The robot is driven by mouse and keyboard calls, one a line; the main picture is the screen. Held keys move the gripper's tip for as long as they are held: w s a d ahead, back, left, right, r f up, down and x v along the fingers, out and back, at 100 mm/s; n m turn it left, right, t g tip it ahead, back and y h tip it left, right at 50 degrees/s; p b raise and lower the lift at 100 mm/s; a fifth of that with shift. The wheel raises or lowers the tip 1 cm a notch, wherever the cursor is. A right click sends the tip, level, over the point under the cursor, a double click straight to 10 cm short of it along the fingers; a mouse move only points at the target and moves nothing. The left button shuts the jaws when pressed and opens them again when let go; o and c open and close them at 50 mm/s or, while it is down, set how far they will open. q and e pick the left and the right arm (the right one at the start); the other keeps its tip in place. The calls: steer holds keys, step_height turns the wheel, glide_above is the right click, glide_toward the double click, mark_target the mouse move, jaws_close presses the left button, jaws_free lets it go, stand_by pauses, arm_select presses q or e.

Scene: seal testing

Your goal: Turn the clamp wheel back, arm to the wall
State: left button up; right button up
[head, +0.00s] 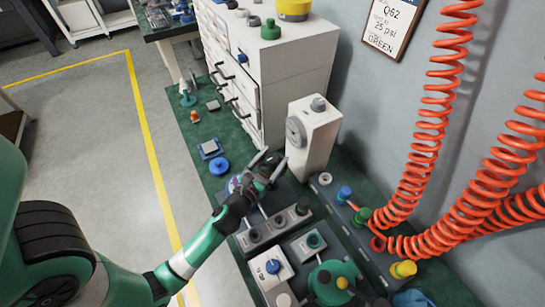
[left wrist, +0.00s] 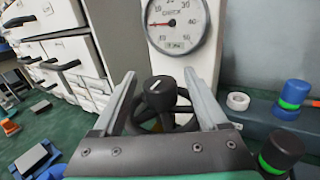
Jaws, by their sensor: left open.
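The black clamp wheel (left wrist: 183,107) shows in the left wrist view, with a dark knob (left wrist: 160,90) bearing a white mark in front of it. My left gripper (left wrist: 160,82) is open, one finger on each side of the knob and wheel. I cannot tell whether either finger touches them. In the head view my left gripper (head: 268,167) is beside the white gauge post (head: 315,140) and largely hides the wheel. The grey wall (head: 500,85) stands to the right. My right gripper is not in view.
The dial gauge (left wrist: 178,22) faces the left wrist camera. A white drawer cabinet (head: 285,75) stands behind the post. Orange coiled hoses (head: 438,110) hang at the right. A grey block with several knobs (head: 275,228) lies before the post. Coloured fittings (head: 345,193) line the wall side.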

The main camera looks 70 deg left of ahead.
arm_select(q)
jaws_close()
stand_by(0.4)
stand_by(1.0)
